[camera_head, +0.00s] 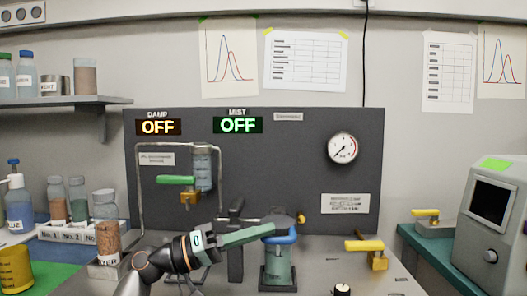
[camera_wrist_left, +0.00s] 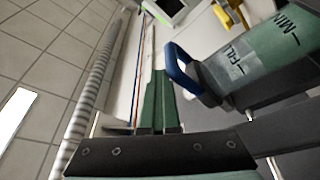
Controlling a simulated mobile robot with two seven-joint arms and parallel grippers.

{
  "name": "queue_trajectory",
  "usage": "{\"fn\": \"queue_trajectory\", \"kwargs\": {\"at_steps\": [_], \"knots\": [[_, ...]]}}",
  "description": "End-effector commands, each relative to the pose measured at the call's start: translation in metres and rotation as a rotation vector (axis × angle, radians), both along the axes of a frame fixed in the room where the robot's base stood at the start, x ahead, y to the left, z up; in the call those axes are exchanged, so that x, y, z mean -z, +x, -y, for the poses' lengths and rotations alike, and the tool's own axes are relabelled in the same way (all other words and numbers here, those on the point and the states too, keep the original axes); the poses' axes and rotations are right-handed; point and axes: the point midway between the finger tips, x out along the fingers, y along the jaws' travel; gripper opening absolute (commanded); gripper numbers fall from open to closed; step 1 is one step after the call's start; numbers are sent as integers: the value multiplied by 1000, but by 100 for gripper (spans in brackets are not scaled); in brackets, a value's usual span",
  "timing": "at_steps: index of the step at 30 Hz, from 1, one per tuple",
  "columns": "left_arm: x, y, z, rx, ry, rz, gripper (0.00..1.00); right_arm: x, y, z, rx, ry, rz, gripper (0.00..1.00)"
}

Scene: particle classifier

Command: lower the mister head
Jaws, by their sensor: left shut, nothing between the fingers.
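A dark grey head (camera_head: 284,222), which looks like the mister head, sits at the top of a green vessel (camera_head: 278,264). A blue ring or handle (camera_head: 280,239) shows just under the head. The vessel, with printed marks, also shows in the left wrist view (camera_wrist_left: 262,62), with its blue handle (camera_wrist_left: 187,72) toward the fingers. My left gripper (camera_head: 268,231) reaches in from the left, its green fingers shut and empty beside the head and blue handle. I cannot tell whether it touches them. In the left wrist view its fingertips (camera_wrist_left: 158,76) are together. My right gripper is out of view.
A dark upright post (camera_head: 236,250) stands just left of the vessel. A yellow-handled valve (camera_head: 377,257) is to the right, and a green-handled valve (camera_head: 186,187) is on the panel. The DAMP and MIST displays (camera_head: 238,125) read OFF. A jar of granules (camera_head: 106,228) stands at left.

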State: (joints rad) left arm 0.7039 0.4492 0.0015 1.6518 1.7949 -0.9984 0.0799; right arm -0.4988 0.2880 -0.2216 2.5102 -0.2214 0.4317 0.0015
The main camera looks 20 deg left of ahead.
Motion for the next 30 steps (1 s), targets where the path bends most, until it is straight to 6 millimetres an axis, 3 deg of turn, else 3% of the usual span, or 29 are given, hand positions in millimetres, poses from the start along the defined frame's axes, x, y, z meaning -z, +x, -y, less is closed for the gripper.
{"fn": "queue_trajectory", "kwargs": {"at_steps": [1, 19, 30], "knots": [[8, 1, 2, 7, 10, -13, 0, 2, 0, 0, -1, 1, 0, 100], [16, 0, -3, 6, 17, -24, 0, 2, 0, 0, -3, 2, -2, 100], [25, -38, -67, -3, 9, -11, 0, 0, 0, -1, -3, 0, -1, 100]]}}
